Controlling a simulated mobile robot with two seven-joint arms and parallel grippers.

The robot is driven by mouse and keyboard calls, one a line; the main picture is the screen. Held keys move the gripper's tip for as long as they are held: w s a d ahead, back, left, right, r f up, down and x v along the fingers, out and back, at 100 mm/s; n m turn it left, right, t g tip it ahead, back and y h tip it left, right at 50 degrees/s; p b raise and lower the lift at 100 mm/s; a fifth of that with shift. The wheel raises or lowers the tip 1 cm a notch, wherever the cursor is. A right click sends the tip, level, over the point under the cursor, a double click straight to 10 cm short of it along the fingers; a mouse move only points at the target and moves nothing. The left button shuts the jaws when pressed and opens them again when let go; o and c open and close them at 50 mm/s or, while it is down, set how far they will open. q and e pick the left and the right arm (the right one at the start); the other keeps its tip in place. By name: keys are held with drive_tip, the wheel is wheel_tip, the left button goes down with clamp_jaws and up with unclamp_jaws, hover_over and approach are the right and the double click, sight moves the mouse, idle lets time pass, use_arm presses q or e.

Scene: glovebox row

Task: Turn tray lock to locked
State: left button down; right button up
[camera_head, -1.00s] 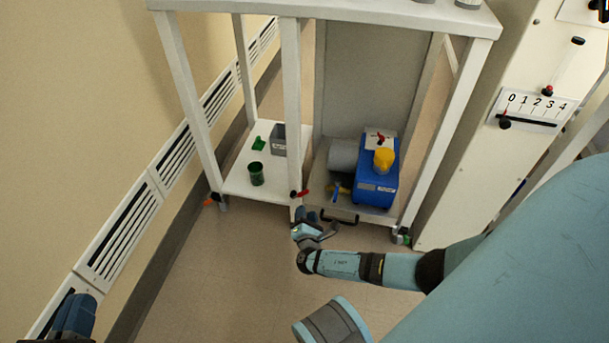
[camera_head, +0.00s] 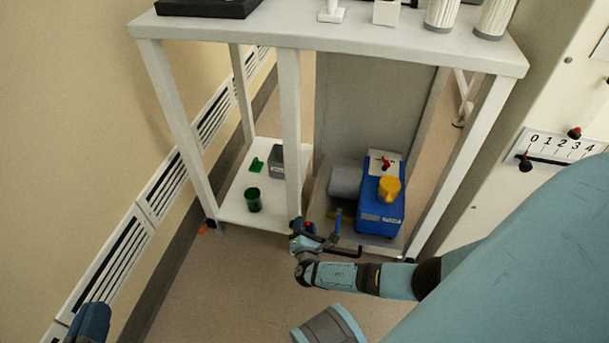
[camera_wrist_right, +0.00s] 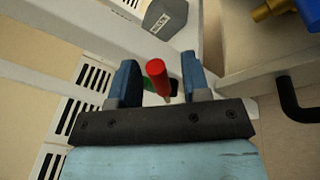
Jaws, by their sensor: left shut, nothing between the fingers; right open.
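The tray lock has a red handle (camera_head: 309,227) on the front post at the left edge of the pull-out tray. In the right wrist view the red handle (camera_wrist_right: 156,74) stands between the two blue fingers of my right gripper (camera_wrist_right: 160,68), which is open; I cannot tell whether they touch it. In the head view my right gripper (camera_head: 304,238) is at the post and partly covers the lock. The tray (camera_head: 328,218) carries a blue pump (camera_head: 381,208) and has a black front handle (camera_head: 343,252). My left gripper (camera_head: 90,322) is shut and empty at the lower left, far from the lock.
A green cup (camera_head: 253,200) and a grey box (camera_head: 277,162) stand on the lower shelf left of the post. The bench top (camera_head: 330,35) overhangs the tray. A panel with a 0-to-4 scale (camera_head: 560,146) stands at right. The floor in front is clear.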

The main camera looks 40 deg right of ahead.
drive_tip(key=shift+w+d, duration=0.1)
drive_tip(key=shift+w, duration=0.05)
use_arm(q)
drive_tip(key=shift+w+d+f, duration=0.1)
drive_tip(key=shift+w+d, duration=0.05)
drive_tip(key=shift+d, duration=0.15)
use_arm(e)
drive_tip(key=shift+w+d, duration=0.1)
drive_tip(key=shift+c, duration=0.3)
clamp_jaws()
use_arm(q)
drive_tip(key=shift+a, duration=0.1)
